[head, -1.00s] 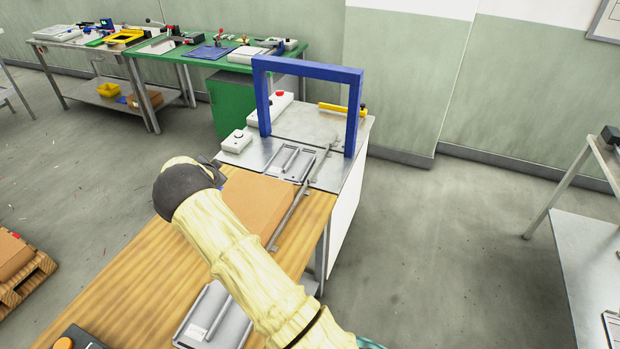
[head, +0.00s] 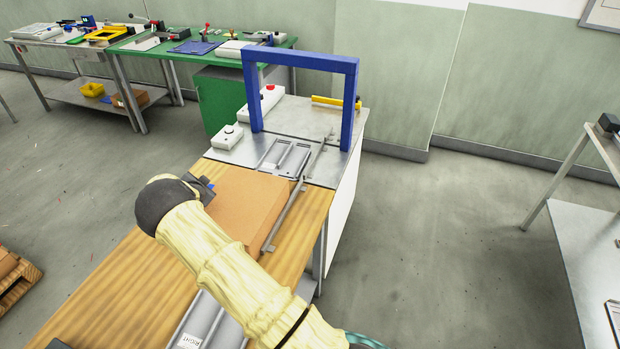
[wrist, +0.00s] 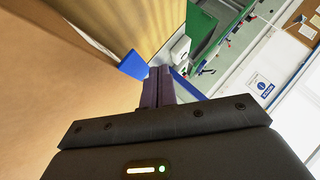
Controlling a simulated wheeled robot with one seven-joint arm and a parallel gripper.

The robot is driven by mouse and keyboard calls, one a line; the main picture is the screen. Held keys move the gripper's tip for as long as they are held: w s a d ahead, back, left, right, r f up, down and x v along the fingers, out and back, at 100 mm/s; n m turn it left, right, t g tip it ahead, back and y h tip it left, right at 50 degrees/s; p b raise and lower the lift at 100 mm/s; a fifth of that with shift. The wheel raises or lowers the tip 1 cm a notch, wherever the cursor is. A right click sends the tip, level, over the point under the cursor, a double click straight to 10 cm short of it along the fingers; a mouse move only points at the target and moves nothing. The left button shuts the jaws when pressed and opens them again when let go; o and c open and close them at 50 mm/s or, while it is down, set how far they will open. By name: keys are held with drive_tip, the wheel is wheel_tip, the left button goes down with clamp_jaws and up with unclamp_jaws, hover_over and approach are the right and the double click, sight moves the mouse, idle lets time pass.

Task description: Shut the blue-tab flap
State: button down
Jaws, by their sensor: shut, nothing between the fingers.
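The cardboard box (head: 246,208) lies on the wooden table, its top looking flat and closed from the head view. A small blue tab (head: 211,184) shows at its left edge, and it also shows in the wrist view (wrist: 133,65) at the edge of the brown cardboard (wrist: 50,100). My gripper (head: 207,188) is at that left edge, close to the tab. In the wrist view its dark fingers (wrist: 160,73) are shut and empty, with the tab just left of their tips. I cannot tell whether they touch it, or how far the flap stands open.
A metal rail (head: 288,215) runs along the box's right side towards the blue gantry (head: 302,60). White control boxes (head: 228,136) stand near the gantry. A grey tray (head: 210,325) lies in front, partly behind my arm. The table's left part (head: 120,285) is clear.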

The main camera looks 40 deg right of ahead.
drive_tip(key=shift+f, duration=0.55)
drive_tip(key=shift+s+a+f, duration=0.1)
drive_tip(key=shift+a+f, duration=0.05)
drive_tip(key=shift+a, duration=0.15)
drive_tip(key=shift+r, duration=0.45)
wheel_tip(320, 180, up, 3)
drive_tip(key=shift+d+r+p, duration=0.1)
drive_tip(key=shift+r+p, duration=0.05)
drive_tip(key=shift+p, duration=1.05)
drive_tip(key=s+a+r, duration=0.4)
drive_tip(key=a+r, duration=0.2)
drive_tip(key=r, duration=0.1)
drive_tip(key=shift+b, duration=0.45)
